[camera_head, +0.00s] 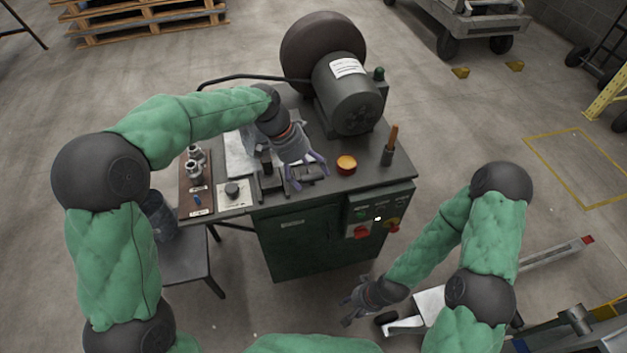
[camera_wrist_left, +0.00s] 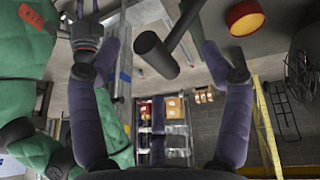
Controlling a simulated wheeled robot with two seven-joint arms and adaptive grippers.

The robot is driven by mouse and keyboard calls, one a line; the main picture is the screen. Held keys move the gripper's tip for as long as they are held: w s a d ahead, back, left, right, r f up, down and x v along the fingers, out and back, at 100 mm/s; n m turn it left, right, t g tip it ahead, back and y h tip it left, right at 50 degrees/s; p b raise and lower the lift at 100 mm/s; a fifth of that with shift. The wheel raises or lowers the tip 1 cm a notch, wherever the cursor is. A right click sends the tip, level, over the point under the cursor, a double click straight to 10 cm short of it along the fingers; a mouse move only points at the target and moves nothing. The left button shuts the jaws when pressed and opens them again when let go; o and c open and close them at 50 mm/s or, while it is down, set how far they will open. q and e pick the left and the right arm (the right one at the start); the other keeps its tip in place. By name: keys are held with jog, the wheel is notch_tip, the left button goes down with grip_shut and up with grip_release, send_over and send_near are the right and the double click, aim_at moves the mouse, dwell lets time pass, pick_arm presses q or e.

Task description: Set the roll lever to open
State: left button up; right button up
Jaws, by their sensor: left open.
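The bench machine (camera_head: 330,225) has an upright lever with a brown handle and dark base (camera_head: 391,145) at its right rear corner; I cannot tell if this is the roll lever, or its setting. My left gripper (camera_head: 312,176) is open over the machine's front edge, left of that lever and apart from it. In the left wrist view, a dark cylinder with a rod (camera_wrist_left: 156,55) shows between its spread fingers, and I cannot tell its depth. My right gripper (camera_head: 352,305) is open and low, in front of the machine, holding nothing visible.
An amber button (camera_head: 346,164) sits on the top, right of my left gripper. A motor (camera_head: 347,95) stands behind. Red knobs (camera_head: 362,232) are on the front panel. A board with metal fittings (camera_head: 196,185) lies at the left.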

aim_at(311, 175)
pick_arm(q)
jog(key=shift+b+x, duration=0.45)
jog(key=shift+x, duration=1.2)
grip_shut()
jog(key=shift+f, duration=0.1)
